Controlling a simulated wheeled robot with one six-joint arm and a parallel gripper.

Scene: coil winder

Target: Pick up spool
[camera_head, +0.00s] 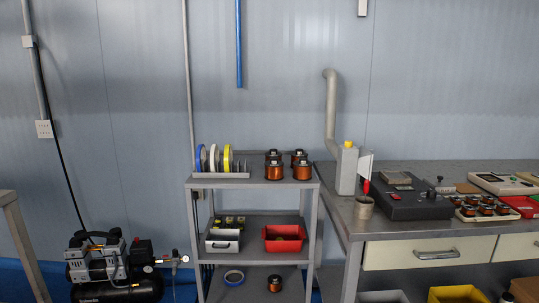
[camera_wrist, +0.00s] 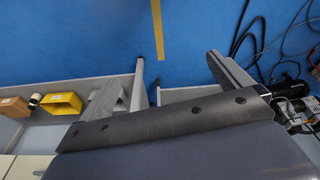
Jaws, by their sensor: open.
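Several copper-wound spools (camera_head: 273,169) with dark flanges stand upright in a cluster on the right of the cart's top shelf. One more spool (camera_head: 274,284) stands on the bottom shelf. My gripper (camera_wrist: 174,62) shows in the wrist view with its two grey fingers spread apart and nothing between them.
The grey cart (camera_head: 262,184) also carries a rack of tape rolls (camera_head: 221,175), a red bin (camera_head: 283,246) and a grey box (camera_head: 222,246). A bench (camera_head: 400,232) with a winder (camera_head: 405,204) stands close at right. A compressor (camera_head: 100,268) is at lower left.

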